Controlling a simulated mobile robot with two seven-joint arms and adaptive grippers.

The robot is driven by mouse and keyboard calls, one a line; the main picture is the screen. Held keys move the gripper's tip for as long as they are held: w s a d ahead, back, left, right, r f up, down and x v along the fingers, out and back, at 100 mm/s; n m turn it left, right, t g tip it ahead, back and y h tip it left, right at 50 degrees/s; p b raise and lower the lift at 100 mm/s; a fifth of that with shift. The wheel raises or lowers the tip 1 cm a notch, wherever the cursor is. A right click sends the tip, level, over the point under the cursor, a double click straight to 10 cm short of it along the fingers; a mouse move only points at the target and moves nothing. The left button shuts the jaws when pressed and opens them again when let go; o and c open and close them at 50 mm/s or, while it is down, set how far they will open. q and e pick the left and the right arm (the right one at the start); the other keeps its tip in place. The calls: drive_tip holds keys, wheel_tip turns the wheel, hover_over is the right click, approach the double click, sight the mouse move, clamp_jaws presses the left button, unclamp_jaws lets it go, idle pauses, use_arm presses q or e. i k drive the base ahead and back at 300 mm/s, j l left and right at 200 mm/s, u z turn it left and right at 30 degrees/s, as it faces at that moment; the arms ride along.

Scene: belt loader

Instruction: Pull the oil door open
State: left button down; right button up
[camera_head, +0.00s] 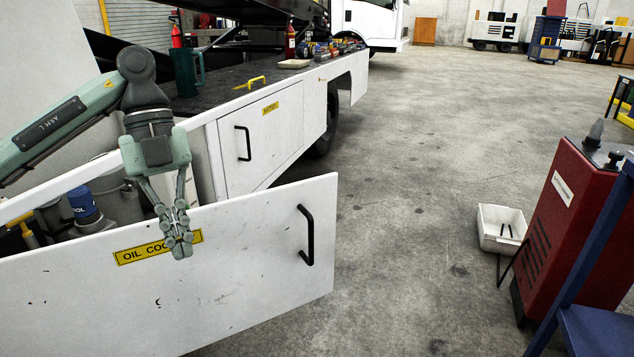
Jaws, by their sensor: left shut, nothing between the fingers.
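The oil door (240,268) is a white panel with a yellow "OIL COO…" label and a black bar handle (306,235) near its right edge. It stands swung out from the vehicle's side, with the compartment behind it exposed. My left gripper (180,248) hangs over the door's top edge, with its fingers pointing down and shut on nothing. The fingertips overlap the label, left of the handle and apart from it. I cannot tell whether they touch the panel. My right gripper is out of view.
A blue-capped container (84,203) and other containers sit in the compartment. A second white door (265,138) with a black handle is shut farther along. A white bin (502,228) and a red machine (572,225) stand at right. The floor between is clear.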

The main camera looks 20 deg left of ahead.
sight(256, 258)
drive_tip(key=i+l, duration=0.1)
drive_tip(key=i, duration=1.35)
drive_tip(key=l, duration=0.05)
